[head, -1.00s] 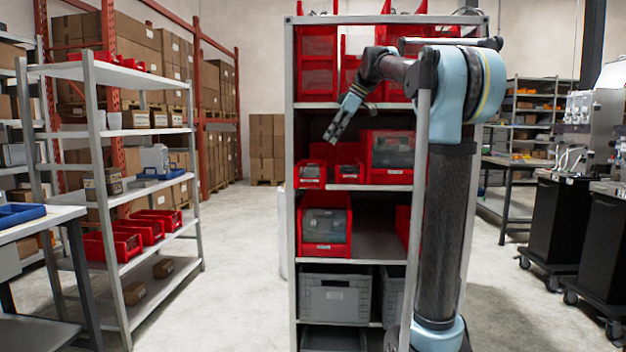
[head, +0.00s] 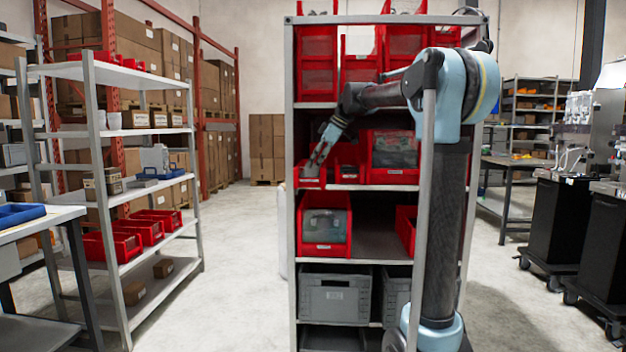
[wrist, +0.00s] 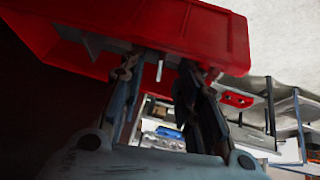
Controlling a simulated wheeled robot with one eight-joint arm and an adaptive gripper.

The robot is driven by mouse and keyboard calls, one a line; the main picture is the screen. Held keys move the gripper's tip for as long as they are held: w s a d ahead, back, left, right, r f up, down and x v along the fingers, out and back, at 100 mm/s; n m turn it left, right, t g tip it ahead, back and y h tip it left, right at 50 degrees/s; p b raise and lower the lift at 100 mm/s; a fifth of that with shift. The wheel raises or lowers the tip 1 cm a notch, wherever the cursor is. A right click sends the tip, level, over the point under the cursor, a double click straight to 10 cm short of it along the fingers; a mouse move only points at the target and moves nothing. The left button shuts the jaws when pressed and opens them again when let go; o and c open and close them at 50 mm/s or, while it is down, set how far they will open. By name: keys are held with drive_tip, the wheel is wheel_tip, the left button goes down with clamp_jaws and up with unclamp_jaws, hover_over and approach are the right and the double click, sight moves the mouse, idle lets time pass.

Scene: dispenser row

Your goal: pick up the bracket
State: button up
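My gripper (head: 316,164) is at the small red bin (head: 312,181) on the left of the shelf unit's middle shelf, with its fingers reaching down at the bin's front. In the wrist view my gripper (wrist: 158,66) has its two fingers apart, close against the red bin (wrist: 205,32). A grey piece (wrist: 88,44) shows by the bin beyond the fingers. I cannot tell whether it is the bracket or part of the shelf. No bracket shows clearly in either view, and the bin's inside is mostly hidden.
Another small red bin (head: 347,174) sits just right, then a larger red bin (head: 394,178) with a grey item. A shelf of larger red bins lies above. Below is a red bin (head: 325,248) on the lower shelf. The shelf's left post (head: 290,200) is close to my gripper.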

drive_tip(key=shift+x, duration=0.9)
clamp_jaws()
